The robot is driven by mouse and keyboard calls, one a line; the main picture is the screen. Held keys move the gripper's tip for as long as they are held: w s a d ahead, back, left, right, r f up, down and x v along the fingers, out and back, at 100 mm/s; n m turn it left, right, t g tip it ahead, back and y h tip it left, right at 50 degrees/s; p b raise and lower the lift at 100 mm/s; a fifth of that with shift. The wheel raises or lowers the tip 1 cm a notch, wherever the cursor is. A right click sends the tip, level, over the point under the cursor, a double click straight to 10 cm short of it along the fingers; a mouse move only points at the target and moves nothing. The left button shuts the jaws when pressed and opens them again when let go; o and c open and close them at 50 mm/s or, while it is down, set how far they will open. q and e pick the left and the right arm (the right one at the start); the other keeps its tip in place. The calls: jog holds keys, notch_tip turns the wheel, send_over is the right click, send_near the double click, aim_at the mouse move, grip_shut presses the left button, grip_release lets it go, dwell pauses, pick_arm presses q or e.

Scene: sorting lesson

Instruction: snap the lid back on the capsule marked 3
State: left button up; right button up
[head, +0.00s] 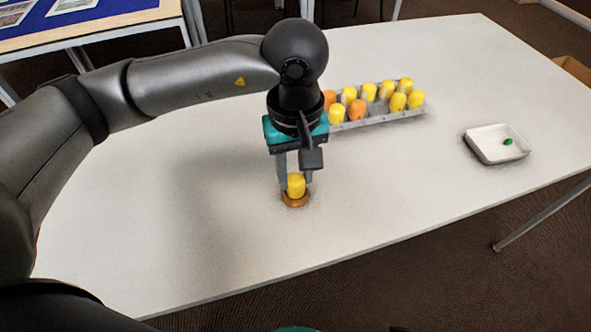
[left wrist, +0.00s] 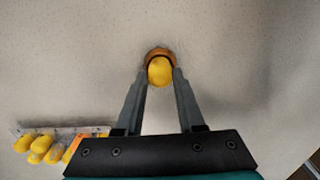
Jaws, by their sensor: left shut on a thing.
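My left gripper (head: 296,186) points down over the table, its two fingers shut on a rounded yellow lid (head: 296,184). The lid is upright, at a round orange-brown stand (head: 295,201) on the table. The left wrist view shows the yellow lid (left wrist: 160,71) between the fingertips, with the stand's rim (left wrist: 159,50) behind it. Whatever is under the lid is hidden, so I cannot tell whether it is seated on a capsule bottom. No number 3 can be read.
A grey rack (head: 378,121) with several yellow and orange capsules stands behind and to the right of the gripper. A white tray (head: 486,151) with a small green piece (head: 508,142) is at the right. The table (head: 400,190) between stand and tray is clear.

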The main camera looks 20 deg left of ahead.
pick_arm(q)
jog(key=shift+f, duration=0.1)
dwell(0.3)
jog(key=o, duration=0.9)
